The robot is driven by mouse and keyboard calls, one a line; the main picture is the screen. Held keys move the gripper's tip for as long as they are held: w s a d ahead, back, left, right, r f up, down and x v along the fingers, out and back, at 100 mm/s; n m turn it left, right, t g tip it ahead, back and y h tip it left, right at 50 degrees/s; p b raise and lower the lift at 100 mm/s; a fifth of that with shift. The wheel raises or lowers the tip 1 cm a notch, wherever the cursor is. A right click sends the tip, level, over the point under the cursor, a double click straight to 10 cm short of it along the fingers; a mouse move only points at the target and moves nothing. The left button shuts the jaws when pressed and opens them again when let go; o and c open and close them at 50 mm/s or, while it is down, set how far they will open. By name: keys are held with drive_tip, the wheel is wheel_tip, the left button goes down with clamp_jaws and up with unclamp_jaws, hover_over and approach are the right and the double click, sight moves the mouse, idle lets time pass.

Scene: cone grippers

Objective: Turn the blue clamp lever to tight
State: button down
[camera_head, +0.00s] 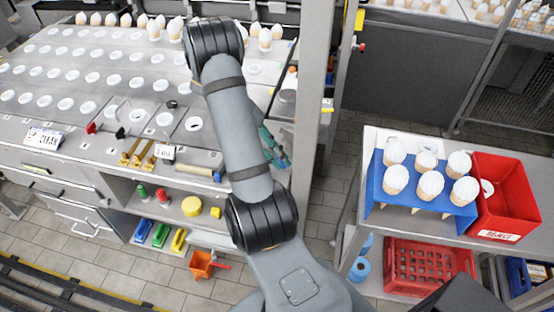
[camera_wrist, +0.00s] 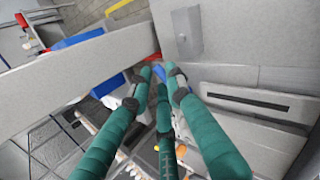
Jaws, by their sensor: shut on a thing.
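My gripper (camera_head: 279,158) has teal fingers and is partly hidden behind my own arm in the head view, beside the upright grey post (camera_head: 315,110). In the wrist view, the teal fingers of my gripper (camera_wrist: 160,78) come close together at their tips. A small blue piece (camera_wrist: 145,73) shows between the tips; it looks like the blue clamp lever, mostly covered by the fingers. Its angle and any tight mark cannot be read. I cannot pick out the lever in the head view.
A grey workbench (camera_head: 60,118) with rows of white-ringed holes lies at left. At right, a blue rack (camera_head: 375,187) holds several cones next to a red reject bin (camera_head: 515,205). A grey panel (camera_wrist: 75,85) crosses the wrist view's left side.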

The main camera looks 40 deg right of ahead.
drive_tip(key=n+b, duration=0.1)
drive_tip(key=n+t+h+b, duration=0.1)
drive_tip(key=d+n+h+b, duration=0.1)
drive_tip(key=shift+s+f+n+t, duration=0.2)
drive_tip(key=shift+s+n+t, duration=0.1)
drive_tip(key=shift+n+t, duration=0.1)
drive_tip(key=n+b, duration=0.1)
drive_tip(key=n+t+h+b, duration=0.1)
drive_tip(key=shift+s+d+n+t, duration=0.1)
drive_tip(key=shift+d+n+t, duration=0.2)
drive_tip(key=shift+d+n, duration=0.1)
drive_tip(key=n+t+b, duration=0.1)
drive_tip(key=d+n+t+b, duration=0.1)
drive_tip(key=n+b, duration=0.1)
drive_tip(key=shift+h, duration=0.3)
drive_tip(key=shift+d+r+n+t+b, duration=0.15)
drive_tip(key=shift+n+t+b, duration=0.3)
drive_tip(key=shift+n, duration=0.3)
drive_tip(key=shift+d+r+n+t+b, duration=0.15)
drive_tip(key=shift+n+t+b, duration=0.25)
drive_tip(key=shift+n, duration=0.35)
drive_tip(key=shift+f, duration=0.1)
drive_tip(key=c, duration=1.9)
unclamp_jaws()
